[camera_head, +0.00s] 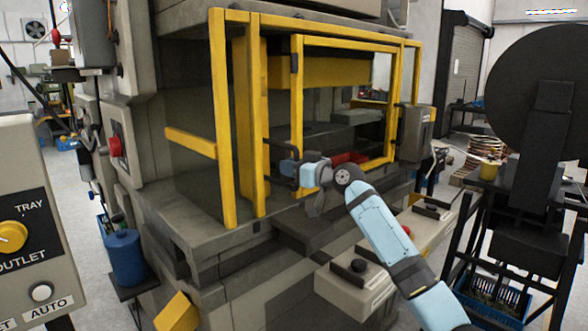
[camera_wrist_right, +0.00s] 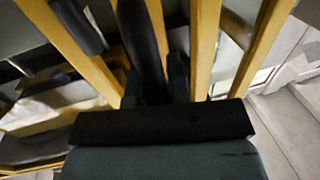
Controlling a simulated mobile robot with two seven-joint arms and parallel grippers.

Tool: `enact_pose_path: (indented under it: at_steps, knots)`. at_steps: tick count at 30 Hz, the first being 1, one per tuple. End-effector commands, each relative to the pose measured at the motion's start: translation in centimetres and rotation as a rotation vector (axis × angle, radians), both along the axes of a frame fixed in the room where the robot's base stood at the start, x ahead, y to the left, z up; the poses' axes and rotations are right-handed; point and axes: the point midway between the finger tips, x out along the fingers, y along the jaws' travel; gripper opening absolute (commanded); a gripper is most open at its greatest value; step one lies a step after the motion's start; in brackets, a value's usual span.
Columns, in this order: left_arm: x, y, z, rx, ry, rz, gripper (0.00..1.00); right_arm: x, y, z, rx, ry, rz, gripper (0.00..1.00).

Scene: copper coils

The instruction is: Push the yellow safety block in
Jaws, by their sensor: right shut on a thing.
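A yellow block (camera_head: 177,312) shows at the bottom left of the head view, tilted, low on the front of the grey press (camera_head: 190,215). I cannot tell whether it is the safety block. My right gripper (camera_head: 292,167) is well above and to the right of it, at the yellow guard frame (camera_head: 297,100). It is shut on a dark bar-like handle (camera_wrist_right: 142,45), which runs up between its fingers in the right wrist view. The fingers partly hide the handle in the head view. My left gripper is not in view.
A control box (camera_head: 362,275) with a black knob stands below my right arm. Yellow guard posts (camera_wrist_right: 203,45) stand close around the gripper. A blue canister (camera_head: 125,257) is at the left, and a large dark reel (camera_head: 545,90) is at the right.

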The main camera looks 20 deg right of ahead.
Motion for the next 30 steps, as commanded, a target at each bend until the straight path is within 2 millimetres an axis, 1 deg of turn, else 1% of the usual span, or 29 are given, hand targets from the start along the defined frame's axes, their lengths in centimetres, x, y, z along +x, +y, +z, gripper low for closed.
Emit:
enact_pose_path:
  at_steps: [1,3,4,5,6,7,15,19,23,30]
  knots:
    - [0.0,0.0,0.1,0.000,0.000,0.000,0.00,0.0,-0.1,0.6,0.004,-0.009,-0.004,0.00]
    - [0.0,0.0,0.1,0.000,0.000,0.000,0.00,0.0,-0.1,0.6,0.004,-0.009,-0.004,0.00]
    - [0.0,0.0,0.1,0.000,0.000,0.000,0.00,0.0,-0.2,0.6,0.004,-0.010,-0.004,0.21]
    - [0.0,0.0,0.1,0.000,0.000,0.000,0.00,0.0,-0.2,0.6,0.004,-0.009,-0.004,0.28]
    - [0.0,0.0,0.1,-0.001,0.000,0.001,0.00,0.0,-0.2,0.6,0.004,-0.009,-0.004,0.37]
    - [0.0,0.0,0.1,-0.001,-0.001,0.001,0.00,0.0,-0.1,0.6,0.003,-0.009,-0.004,0.42]
    - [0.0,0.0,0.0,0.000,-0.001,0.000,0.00,-0.1,-0.2,0.3,0.003,-0.006,-0.003,0.42]
    - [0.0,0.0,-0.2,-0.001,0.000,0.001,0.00,-0.8,-0.8,0.2,0.001,-0.005,-0.004,0.42]
    - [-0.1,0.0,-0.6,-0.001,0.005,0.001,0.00,-2.7,-2.0,0.0,-0.002,-0.005,-0.004,0.42]
    - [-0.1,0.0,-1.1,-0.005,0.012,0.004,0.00,-7.4,-5.1,0.0,-0.002,-0.005,-0.003,0.42]
